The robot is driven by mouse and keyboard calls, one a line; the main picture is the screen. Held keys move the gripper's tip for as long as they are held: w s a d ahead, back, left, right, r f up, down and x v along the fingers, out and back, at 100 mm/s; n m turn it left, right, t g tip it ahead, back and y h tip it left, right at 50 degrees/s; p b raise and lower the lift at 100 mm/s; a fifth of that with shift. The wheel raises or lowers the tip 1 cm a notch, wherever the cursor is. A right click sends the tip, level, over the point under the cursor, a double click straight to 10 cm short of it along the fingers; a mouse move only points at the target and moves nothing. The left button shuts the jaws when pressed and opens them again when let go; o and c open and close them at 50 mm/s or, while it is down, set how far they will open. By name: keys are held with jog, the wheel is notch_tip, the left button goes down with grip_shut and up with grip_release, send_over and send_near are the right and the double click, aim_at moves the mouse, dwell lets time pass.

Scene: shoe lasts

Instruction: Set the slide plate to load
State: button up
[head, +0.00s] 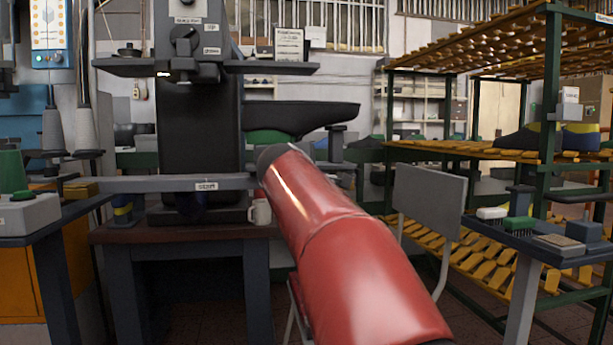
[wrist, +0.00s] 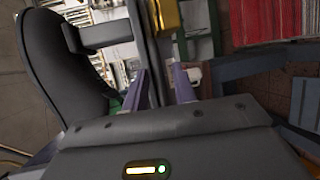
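A grey machine (head: 200,110) stands on a bench at centre left in the head view. A long grey horizontal bar (head: 140,184) with a small white label crosses its front; I take this for the slide plate, but the label is too small to read surely. My red arm reaches toward the machine and hides the bar's right end. My gripper is hidden behind the arm in the head view. In the wrist view my gripper (wrist: 160,84) has its two fingers apart, with nothing clearly held between them. I cannot tell whether a finger touches the bar.
A dark shoe-shaped form (head: 305,117) juts right from the machine, above my arm. A white mug (head: 260,212) stands on the bench (head: 170,233). A grey chair (head: 430,205) and a side table with brushes (head: 540,240) are at right, before a green rack (head: 545,100).

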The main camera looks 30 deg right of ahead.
jog(key=shift+o, duration=0.2)
jog(key=shift+a, duration=0.15)
jog(key=shift+a, duration=0.1)
jog(key=v, duration=0.7)
jog(key=shift+s+r+b, duration=0.15)
jog(key=shift+s+b, duration=0.15)
jog(key=shift+b, duration=0.15)
jog(key=shift+a, duration=0.1)
jog(key=s+a+f+m+g+y+p, duration=0.3)
jog(key=s+a+f, duration=0.4)
jog(key=s+f, duration=0.5)
jog(key=s+a+f+m+g+y+p, duration=0.3)
jog(key=s+a+f+m+y+p, duration=0.3)
jog(key=s+f, duration=0.6)
notch_tip(320, 180, down, 4)
jog(key=a+m+y, duration=0.1)
jog(key=a, duration=0.1)
jog(key=shift+s+a+m+y, duration=0.25)
jog(key=shift+s+m+y, duration=0.05)
jog(key=shift+s, duration=0.05)
jog(key=shift+r, duration=0.15)
dwell(0.4)
